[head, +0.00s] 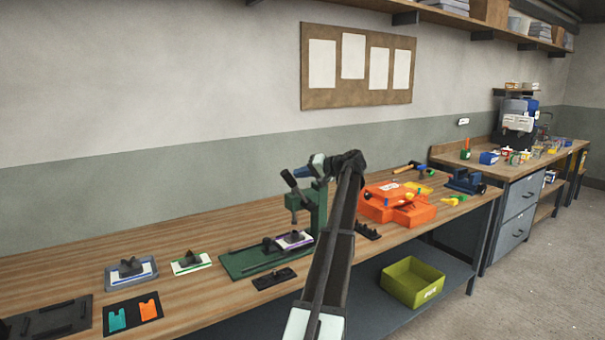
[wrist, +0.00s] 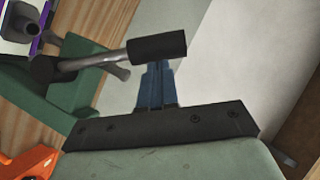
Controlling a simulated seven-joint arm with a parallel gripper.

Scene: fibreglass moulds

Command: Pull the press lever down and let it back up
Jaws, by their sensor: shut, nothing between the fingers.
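The green press (head: 319,207) stands on the bench, with its green base plate (head: 240,264) in front. Its lever has a black grip (head: 289,179) and slants up to the left, so the lever is raised. In the wrist view the black grip (wrist: 158,46) sits on a grey rod (wrist: 92,62) right at the tips of my fingers. My gripper (head: 301,172) is beside the upper end of the lever. In the wrist view its blue fingers (wrist: 156,75) are together with nothing between them. I cannot tell whether they touch the grip.
An orange mould case (head: 397,205) stands right of the press, partly behind my arm. Small moulds (head: 131,270) and a black tray with teal and orange pieces (head: 133,313) lie at left. A green-yellow bin (head: 412,283) is on the lower shelf. The wall behind the press is clear.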

